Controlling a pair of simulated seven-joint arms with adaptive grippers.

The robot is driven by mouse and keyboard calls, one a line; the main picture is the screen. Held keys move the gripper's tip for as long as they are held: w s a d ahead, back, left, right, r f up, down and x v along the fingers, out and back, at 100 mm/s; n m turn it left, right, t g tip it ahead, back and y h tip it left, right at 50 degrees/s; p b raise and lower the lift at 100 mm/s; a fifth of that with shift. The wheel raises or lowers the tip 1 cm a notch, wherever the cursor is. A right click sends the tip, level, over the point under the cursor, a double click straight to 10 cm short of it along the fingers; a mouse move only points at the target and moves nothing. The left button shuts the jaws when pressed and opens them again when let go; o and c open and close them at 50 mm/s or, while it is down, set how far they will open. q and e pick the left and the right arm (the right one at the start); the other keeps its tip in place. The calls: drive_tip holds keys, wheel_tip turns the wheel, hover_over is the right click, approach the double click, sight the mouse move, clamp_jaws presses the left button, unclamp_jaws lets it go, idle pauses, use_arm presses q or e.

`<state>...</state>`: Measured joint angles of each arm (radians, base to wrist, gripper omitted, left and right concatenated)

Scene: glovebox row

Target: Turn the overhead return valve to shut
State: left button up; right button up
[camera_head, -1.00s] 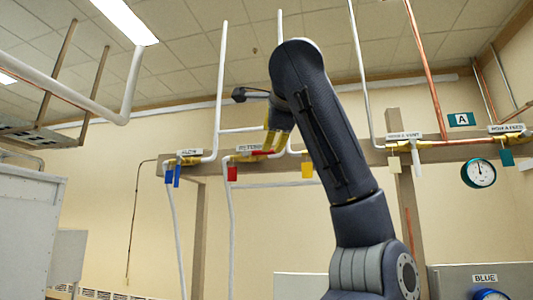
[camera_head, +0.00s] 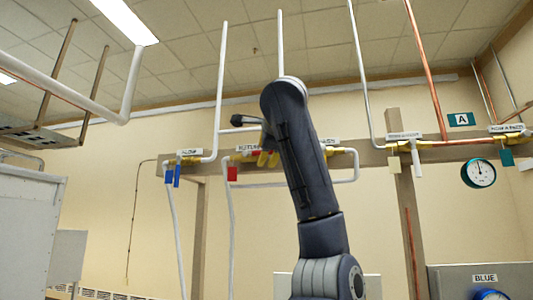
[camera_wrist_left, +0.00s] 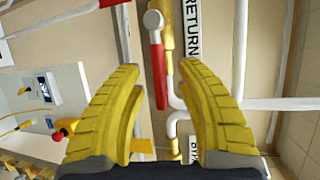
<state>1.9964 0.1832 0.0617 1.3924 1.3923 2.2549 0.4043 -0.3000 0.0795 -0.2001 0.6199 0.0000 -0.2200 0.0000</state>
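The return valve has a red lever (camera_wrist_left: 157,75) on a brass body (camera_wrist_left: 166,38), beside the RETURN label (camera_wrist_left: 191,30) in the left wrist view. The lever lies along the pipe line, with its hub at the top of that view. My left gripper (camera_wrist_left: 158,68) has yellow fingers spread apart, and the lever's free end shows between them with gaps on both sides. Whether the lever is at fingertip depth is unclear. In the head view the left gripper (camera_head: 265,158) is at the valve, and its arm and fingers hide most of the lever. My right gripper is not in view.
A red tag (camera_head: 232,174) hangs near the return valve. White vertical pipes (camera_head: 221,80) flank the spot. A gauge (camera_head: 479,173) is far right.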

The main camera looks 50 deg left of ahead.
use_arm(q)
clamp_jaws()
idle(0.4)
